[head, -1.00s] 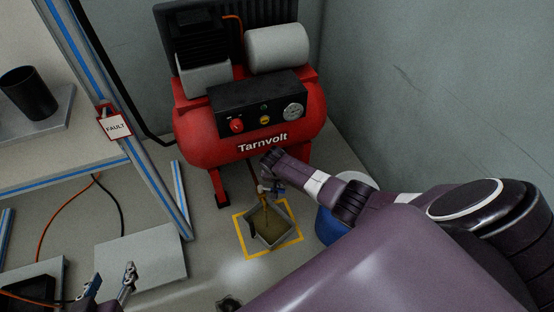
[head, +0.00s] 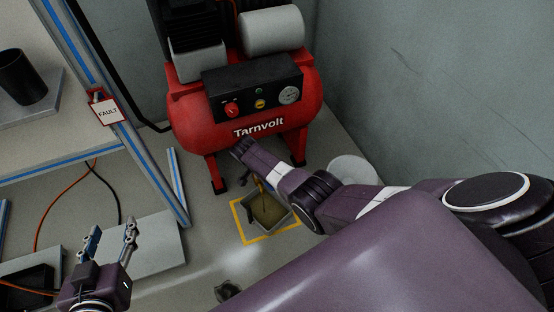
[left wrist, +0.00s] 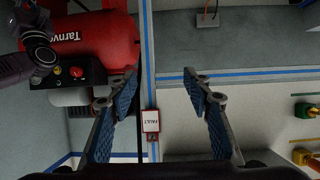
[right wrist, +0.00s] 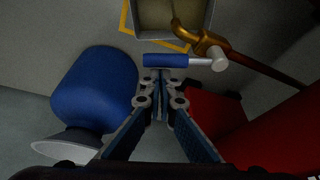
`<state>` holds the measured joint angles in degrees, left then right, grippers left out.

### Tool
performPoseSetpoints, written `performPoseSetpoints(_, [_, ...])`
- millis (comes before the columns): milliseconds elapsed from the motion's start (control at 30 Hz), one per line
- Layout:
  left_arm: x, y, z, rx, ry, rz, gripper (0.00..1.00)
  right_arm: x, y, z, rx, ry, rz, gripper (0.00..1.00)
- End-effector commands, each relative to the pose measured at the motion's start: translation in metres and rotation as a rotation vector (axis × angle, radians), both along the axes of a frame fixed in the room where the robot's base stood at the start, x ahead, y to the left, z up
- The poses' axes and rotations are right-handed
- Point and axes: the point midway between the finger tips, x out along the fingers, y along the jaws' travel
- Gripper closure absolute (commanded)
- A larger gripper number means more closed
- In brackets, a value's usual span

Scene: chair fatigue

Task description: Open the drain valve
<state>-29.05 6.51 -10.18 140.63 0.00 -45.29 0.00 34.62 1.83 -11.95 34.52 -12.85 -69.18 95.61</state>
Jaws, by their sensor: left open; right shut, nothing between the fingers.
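The red compressor (head: 240,118) stands by the wall. Its brass drain valve (right wrist: 208,44) has a lever with a blue sleeve (right wrist: 166,60), seen in the right wrist view. A brown stream falls from the outlet into a grey tray (head: 284,222) holding murky liquid. My right gripper (right wrist: 160,78) is shut and empty, its tips right beside the blue sleeve; I cannot tell if they touch. In the head view my right arm largely hides the valve. My left gripper (head: 111,229) is open and empty, over the floor at the left, away from the compressor.
A yellow floor outline (head: 238,222) surrounds the tray. A blue container (right wrist: 95,90) stands close to my right gripper. A workbench frame with a FAULT tag (head: 108,111) is at the left. A dark cup (head: 22,76) stands on the bench.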

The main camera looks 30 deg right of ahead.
Motion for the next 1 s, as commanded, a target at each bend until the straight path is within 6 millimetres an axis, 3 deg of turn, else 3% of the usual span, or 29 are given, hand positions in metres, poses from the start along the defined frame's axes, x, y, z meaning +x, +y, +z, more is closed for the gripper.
performPoseSetpoints(200, [0.018,-0.010,0.037,-0.044,-0.185,-0.012,0.54,-0.003,0.013,-0.001,0.002,0.000,-0.165,1.00])
performPoseSetpoints(400, [0.024,-0.014,0.060,-0.069,-0.282,-0.018,0.54,-0.004,0.020,-0.001,0.001,-0.002,-0.224,1.00])
performPoseSetpoints(700, [0.026,-0.017,0.074,-0.083,-0.341,-0.022,0.54,-0.005,0.026,0.000,0.001,0.000,-0.223,1.00])
performPoseSetpoints(1000, [0.027,-0.017,0.076,-0.085,-0.348,-0.023,0.54,-0.004,0.027,0.000,0.002,0.000,-0.221,1.00])
